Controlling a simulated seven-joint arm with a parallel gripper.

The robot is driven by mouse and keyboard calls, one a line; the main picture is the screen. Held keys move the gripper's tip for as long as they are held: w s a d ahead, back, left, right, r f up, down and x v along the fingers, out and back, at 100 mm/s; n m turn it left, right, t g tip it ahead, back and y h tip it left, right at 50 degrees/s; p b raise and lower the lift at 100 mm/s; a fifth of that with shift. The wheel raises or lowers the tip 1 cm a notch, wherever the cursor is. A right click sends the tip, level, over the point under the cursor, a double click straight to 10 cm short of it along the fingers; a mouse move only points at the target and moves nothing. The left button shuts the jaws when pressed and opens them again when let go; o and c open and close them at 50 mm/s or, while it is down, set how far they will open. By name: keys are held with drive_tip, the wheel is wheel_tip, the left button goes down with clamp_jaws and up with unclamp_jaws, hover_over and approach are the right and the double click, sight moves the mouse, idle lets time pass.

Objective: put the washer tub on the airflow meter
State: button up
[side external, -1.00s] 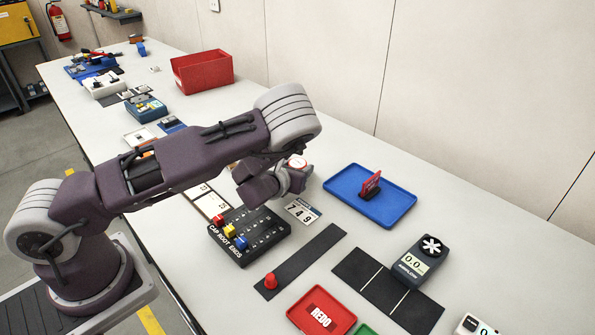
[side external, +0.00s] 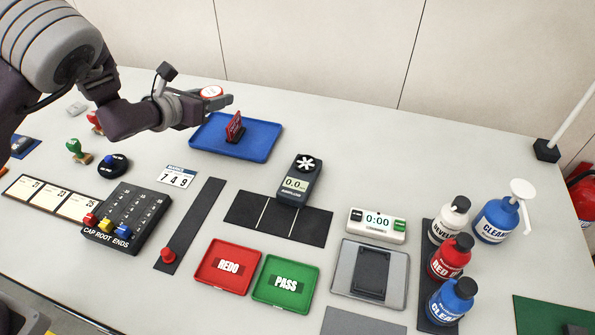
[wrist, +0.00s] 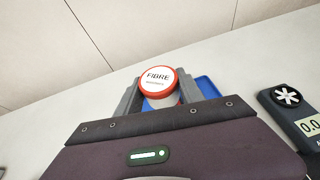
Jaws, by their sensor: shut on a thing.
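The washer tub (side external: 211,91) is small and white with a red-rimmed lid. In the wrist view the tub (wrist: 158,82) sits upright between the jaws, and its lid reads FIBRE. The airflow meter (side external: 298,182) is dark with a white fan and a display, and lies right of and nearer than my gripper. Part of it shows at the right of the wrist view (wrist: 290,112).
A black divided mat (side external: 245,212) lies at the meter's near end. A timer (side external: 377,225), red tray (side external: 205,277) and green tray (side external: 285,305) are nearby. Several bottles stand at right.

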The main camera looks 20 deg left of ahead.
drive_tip(key=s+d+r+m+g+h, duration=0.15)
drive_tip(key=d+m+h, duration=0.35)
drive_tip(key=d, duration=0.6)
drive_tip(key=m+g+h, duration=0.5)
drive_tip(key=g, duration=0.1)
hover_over(301, 175)
drive_tip(key=shift+m, duration=0.4)
wheel_tip(301, 175, down, 10)
drive_tip(key=shift+r, duration=0.15)
drive_tip(key=o, duration=1.4)
drive_tip(key=shift+c, duration=0.2)
